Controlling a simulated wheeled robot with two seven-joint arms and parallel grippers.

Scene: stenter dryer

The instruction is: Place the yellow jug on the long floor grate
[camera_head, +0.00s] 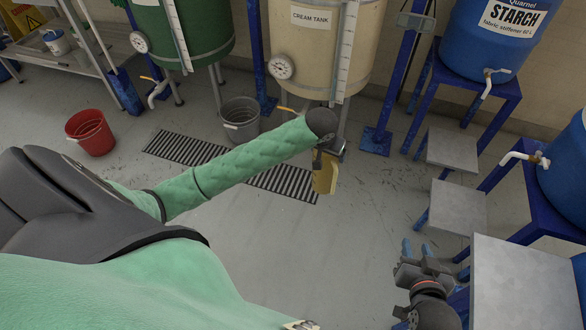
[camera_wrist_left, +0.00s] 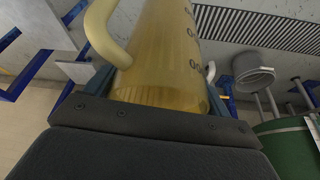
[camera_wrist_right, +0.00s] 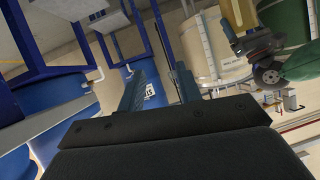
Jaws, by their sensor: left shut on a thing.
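The yellow jug (camera_head: 325,173) hangs in my left gripper (camera_head: 330,154), above the floor near the right end of the grate. In the left wrist view the translucent yellow jug (camera_wrist_left: 160,65) with its handle and dark markings fills the space between the fingers. The long floor grate (camera_head: 285,182) is a dark slatted strip running diagonally across the floor; my left arm covers its middle. The grate also shows in the left wrist view (camera_wrist_left: 258,25). My right gripper (camera_head: 417,250) is at the lower right, empty, with its fingers apart in the right wrist view (camera_wrist_right: 158,90).
A red bucket (camera_head: 90,133) and a grey bucket (camera_head: 240,118) stand on the floor beside the grate. A green tank (camera_head: 195,30) and a cream tank (camera_head: 310,45) stand behind. Blue stands with steps (camera_head: 453,149) and blue barrels (camera_head: 490,40) crowd the right. Floor in front of the grate is clear.

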